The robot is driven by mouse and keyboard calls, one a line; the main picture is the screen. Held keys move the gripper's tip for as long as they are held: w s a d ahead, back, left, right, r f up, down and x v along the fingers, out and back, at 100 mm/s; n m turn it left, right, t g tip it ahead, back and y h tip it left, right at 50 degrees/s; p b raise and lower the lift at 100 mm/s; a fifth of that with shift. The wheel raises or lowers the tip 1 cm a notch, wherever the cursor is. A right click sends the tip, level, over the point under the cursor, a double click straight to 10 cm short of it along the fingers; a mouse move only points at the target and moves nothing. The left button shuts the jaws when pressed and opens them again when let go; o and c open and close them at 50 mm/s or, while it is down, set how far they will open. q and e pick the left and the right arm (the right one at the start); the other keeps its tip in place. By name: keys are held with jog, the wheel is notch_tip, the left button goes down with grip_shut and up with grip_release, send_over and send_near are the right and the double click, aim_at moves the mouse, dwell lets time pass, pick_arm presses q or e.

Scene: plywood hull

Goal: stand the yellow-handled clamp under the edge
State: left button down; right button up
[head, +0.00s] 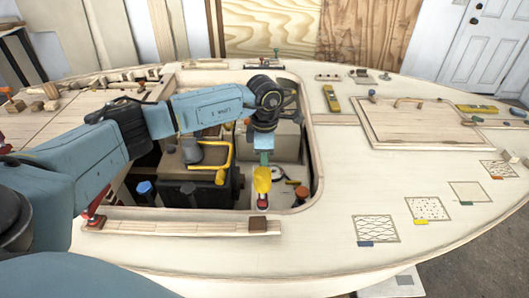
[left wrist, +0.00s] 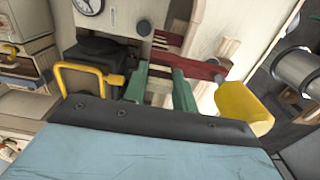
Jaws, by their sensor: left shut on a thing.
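My left gripper (head: 264,157) reaches over the open hatch in the deck. Its green fingers show in the left wrist view (left wrist: 160,88), shut on the yellow-handled clamp. The clamp's yellow handle (head: 262,180) shows below the fingers in the head view, with a red part under it. In the left wrist view the yellow handle (left wrist: 243,108) sticks out to the right of the fingers, and a red bar (left wrist: 205,66) runs beyond them. The wooden front edge (head: 180,226) of the hatch lies nearer than the clamp. My right gripper is not in view.
A dark engine with a yellow pipe (head: 222,160) stands in the hatch, left of the clamp. A brown block (head: 258,223) sits on the front edge. A blue-topped clamp (head: 145,188) stands at the left. The deck right of the hatch has a panel (head: 420,125) and patterned patches.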

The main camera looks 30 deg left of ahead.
pick_arm(q)
jog(key=shift+s+d+p, duration=0.55)
jog(key=shift+s, duration=0.3)
jog(key=shift+s+d+p, duration=0.5)
jog(key=shift+s, duration=0.3)
jog(key=c, duration=1)
grip_release()
jog(key=shift+c, duration=0.2)
notch_tip(320, 180, up, 14)
jog(key=shift+f+b, duration=0.25)
jog(key=shift+b, duration=0.15)
jog(key=shift+s, duration=0.1)
